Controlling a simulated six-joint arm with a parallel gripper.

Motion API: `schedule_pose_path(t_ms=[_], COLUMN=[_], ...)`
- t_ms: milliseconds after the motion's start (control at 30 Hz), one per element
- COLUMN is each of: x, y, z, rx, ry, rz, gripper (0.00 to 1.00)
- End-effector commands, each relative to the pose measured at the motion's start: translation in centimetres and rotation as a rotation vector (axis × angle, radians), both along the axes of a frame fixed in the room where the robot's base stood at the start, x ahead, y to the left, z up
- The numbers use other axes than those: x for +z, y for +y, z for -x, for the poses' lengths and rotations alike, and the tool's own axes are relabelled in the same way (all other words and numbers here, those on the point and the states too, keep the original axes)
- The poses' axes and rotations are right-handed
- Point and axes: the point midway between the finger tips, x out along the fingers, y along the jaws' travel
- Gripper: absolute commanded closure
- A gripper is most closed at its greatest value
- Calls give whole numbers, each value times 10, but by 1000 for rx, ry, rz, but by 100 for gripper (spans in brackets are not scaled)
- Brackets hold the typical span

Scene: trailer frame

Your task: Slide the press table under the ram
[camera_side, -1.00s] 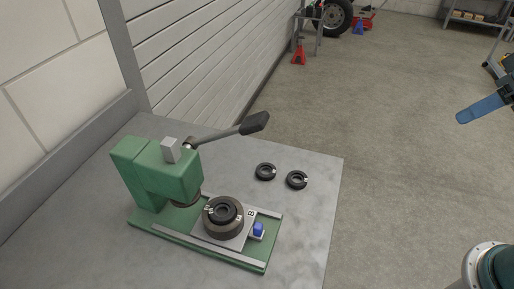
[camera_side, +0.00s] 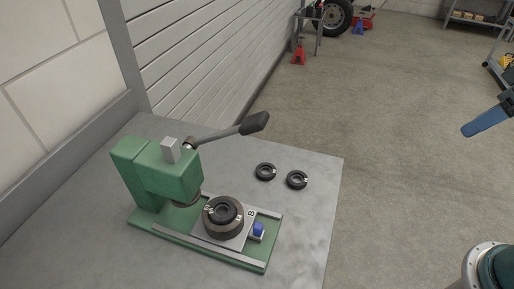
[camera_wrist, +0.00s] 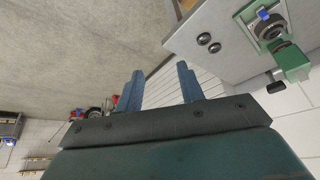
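The green arbor press (camera_side: 165,175) stands on the grey bench, with its dark ram (camera_side: 187,197) under the head. The press table (camera_side: 238,241) is a grey sliding plate between rails on the green base. It sits out to the right of the ram, carrying a dark ring-shaped part (camera_side: 223,213) and a blue knob (camera_side: 258,230) at its right end. The press also shows at upper right in the wrist view (camera_wrist: 290,62). My gripper (camera_wrist: 160,70) is open and empty, its blue fingers apart. In the side view it is partly visible at the right edge (camera_side: 486,121), far from the press.
The press lever (camera_side: 228,131) sticks out to the right above the bench. Two black rings (camera_side: 265,172) (camera_side: 297,180) lie on the bench (camera_side: 310,225) right of the press. A slatted wall (camera_side: 205,55) stands behind. Open floor lies between bench and gripper.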

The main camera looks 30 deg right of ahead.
Motion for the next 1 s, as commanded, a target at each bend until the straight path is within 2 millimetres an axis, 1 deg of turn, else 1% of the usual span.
schedule_pose_path(t_ms=[167, 267, 567, 767, 1000], x=[0, -1, -14, -31, -60], y=[12, 24, 70, 107, 157], z=[-17, -31, -74, -98, -120], rx=[50, 91, 226, 314, 419], ry=[37, 67, 162, 225, 297], rz=[4, 9, 32, 54, 88], gripper=[62, 62, 62, 62, 62])
